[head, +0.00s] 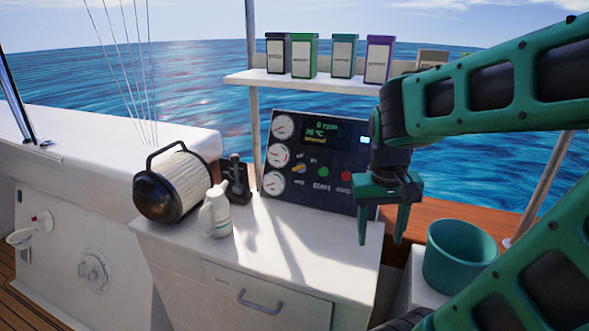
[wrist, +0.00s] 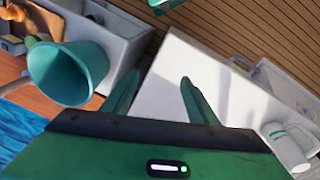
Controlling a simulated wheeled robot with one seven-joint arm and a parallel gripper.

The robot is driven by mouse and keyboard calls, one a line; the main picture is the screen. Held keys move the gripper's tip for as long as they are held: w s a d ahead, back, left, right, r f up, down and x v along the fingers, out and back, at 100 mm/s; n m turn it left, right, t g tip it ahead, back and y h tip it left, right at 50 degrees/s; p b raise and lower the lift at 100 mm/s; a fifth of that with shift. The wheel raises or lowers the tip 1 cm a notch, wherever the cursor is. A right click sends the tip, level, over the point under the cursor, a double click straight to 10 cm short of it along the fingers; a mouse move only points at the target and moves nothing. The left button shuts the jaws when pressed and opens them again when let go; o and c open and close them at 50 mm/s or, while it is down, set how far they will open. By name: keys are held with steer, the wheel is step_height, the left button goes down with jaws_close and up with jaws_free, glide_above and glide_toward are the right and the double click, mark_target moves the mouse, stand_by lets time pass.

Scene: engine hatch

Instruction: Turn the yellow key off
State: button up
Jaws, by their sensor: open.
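The yellow key (head: 298,169) is a small yellow-orange switch on the dark control panel (head: 345,150), left of a green button and a red button. It is too small for me to tell its exact setting. My gripper (head: 383,240) is open and empty, pointing down to the right of the panel and in front of it, apart from the key. Its two green fingers also show in the wrist view (wrist: 157,98), with the white counter below. The key does not show in the wrist view.
A white counter (head: 330,255) carries a black-and-white filter drum (head: 180,183), a white jug (head: 215,212) and a black lever (head: 237,180). A shelf (head: 305,82) with several canisters hangs above the panel. A teal bucket (head: 458,258) stands at right. The counter before the panel is clear.

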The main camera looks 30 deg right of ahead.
steer(key=w+d+r+h, duration=0.2)
steer(key=w+d, duration=0.1)
steer(key=w, duration=0.6)
steer(key=n+t+h, duration=0.1)
steer(key=t+h, duration=0.4)
steer(key=h, duration=0.1)
glide_toward(296, 170)
steer(key=x, duration=0.6)
steer(key=r+x, duration=0.1)
steer(key=x, duration=0.2)
steer(key=shift+w+d+f, duration=0.1)
steer(key=shift+w+d, duration=0.1)
steer(key=shift+d, duration=0.15)
